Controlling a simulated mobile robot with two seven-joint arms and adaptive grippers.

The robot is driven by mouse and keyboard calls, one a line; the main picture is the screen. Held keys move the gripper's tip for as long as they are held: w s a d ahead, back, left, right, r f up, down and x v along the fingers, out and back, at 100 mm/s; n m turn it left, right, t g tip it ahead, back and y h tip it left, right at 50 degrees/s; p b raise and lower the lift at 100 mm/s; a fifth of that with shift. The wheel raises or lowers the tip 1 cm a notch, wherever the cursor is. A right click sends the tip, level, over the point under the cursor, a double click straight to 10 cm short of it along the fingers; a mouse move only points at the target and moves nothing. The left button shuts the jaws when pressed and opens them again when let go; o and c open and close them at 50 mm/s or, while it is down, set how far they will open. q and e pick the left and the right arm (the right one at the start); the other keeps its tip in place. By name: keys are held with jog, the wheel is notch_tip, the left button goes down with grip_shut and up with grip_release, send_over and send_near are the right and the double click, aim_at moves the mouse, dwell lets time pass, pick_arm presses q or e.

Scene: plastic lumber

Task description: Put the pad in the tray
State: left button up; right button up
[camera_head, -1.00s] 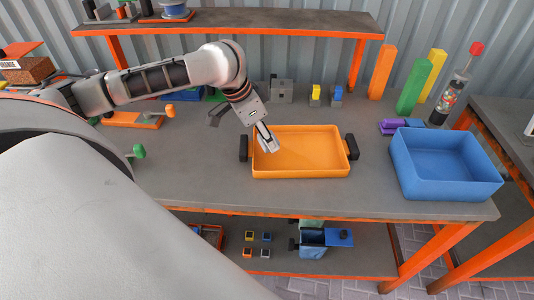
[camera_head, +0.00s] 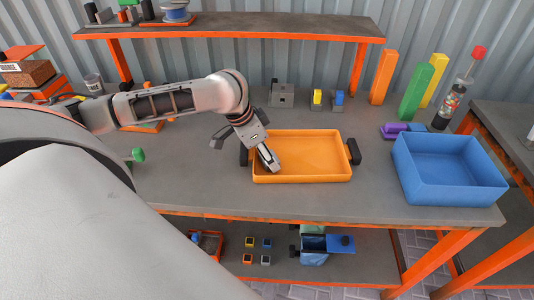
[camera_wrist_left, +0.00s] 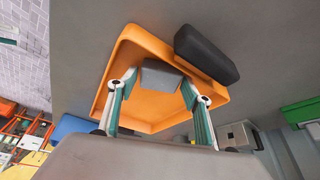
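The orange tray (camera_head: 315,158) lies on the grey workbench, with a black handle at each short end. My left gripper (camera_head: 270,166) points down into the tray's left end. In the left wrist view, a grey block, which I take for the pad (camera_wrist_left: 162,77), sits between the fingertips of my left gripper (camera_wrist_left: 160,84). The fingers appear closed on its two sides. The pad is over the tray (camera_wrist_left: 150,108) close to its handle wall; whether it touches the floor I cannot tell. My right gripper is not in view.
A blue bin (camera_head: 448,168) stands right of the tray. Behind it are a purple part (camera_head: 400,130), a bottle (camera_head: 449,107) and orange, green and yellow blocks (camera_head: 414,92). A raised shelf (camera_head: 240,25) runs along the back. The bench front is clear.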

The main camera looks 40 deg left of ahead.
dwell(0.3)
pick_arm(q)
jog(key=shift+r, duration=0.1)
jog(key=p+v, duration=0.2)
jog(key=v, duration=1)
jog(key=shift+p, duration=0.3)
jog(key=shift+a, duration=0.1)
jog(key=shift+s, duration=0.15)
